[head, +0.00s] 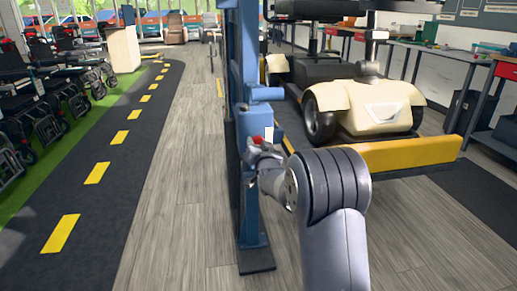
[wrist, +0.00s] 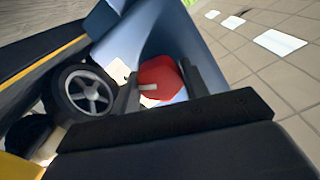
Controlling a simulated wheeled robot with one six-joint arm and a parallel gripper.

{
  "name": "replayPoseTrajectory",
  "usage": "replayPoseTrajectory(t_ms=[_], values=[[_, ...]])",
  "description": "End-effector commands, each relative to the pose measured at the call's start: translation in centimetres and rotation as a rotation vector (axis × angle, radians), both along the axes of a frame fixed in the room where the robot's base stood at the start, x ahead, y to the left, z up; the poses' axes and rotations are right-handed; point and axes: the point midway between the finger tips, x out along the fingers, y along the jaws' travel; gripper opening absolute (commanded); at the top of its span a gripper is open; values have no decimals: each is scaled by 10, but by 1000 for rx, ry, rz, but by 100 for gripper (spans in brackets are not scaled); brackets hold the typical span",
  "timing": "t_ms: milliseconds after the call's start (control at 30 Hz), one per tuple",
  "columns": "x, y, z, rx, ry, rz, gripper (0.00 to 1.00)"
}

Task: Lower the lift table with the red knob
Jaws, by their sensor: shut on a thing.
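The red knob (wrist: 158,80) has a pale pointer mark and sits on the blue post. In the wrist view my gripper (wrist: 163,85) has its two dark fingers on either side of the knob, shut on it. In the head view my gripper (head: 262,142) is at the post (head: 252,185), and only a bit of red shows there. The lift table (head: 405,155) with its yellow front edge is raised off the floor, to the right of the post. A cream scooter (head: 385,112) stands on it.
Wheelchairs (head: 45,95) stand in a row at left on green floor. A dark lane with yellow dashes (head: 97,172) runs beside open wooden floor (head: 185,190). Workbenches (head: 450,55) line the right wall.

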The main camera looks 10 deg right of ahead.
Motion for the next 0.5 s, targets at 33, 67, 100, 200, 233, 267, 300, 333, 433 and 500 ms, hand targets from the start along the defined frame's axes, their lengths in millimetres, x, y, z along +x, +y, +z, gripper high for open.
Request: replayPoseTrajectory(t_ms=[33, 67, 100, 200, 233, 267, 300, 333, 433, 500], values=[[0, 0, -1, 18, 1, 0, 20], [0, 0, -1, 29, 0, 0, 20], [0, 0, -1, 40, 0, 0, 20], [0, 0, 0, 64, 0, 0, 20], [0, 0, 0, 69, 0, 0, 20], [0, 0, 0, 73, 0, 0, 20], [0, 0, 0, 78, 0, 0, 20], [0, 0, 0, 81, 0, 0, 20], [0, 0, 0, 85, 0, 0, 20], [0, 0, 0, 85, 0, 0, 20]])
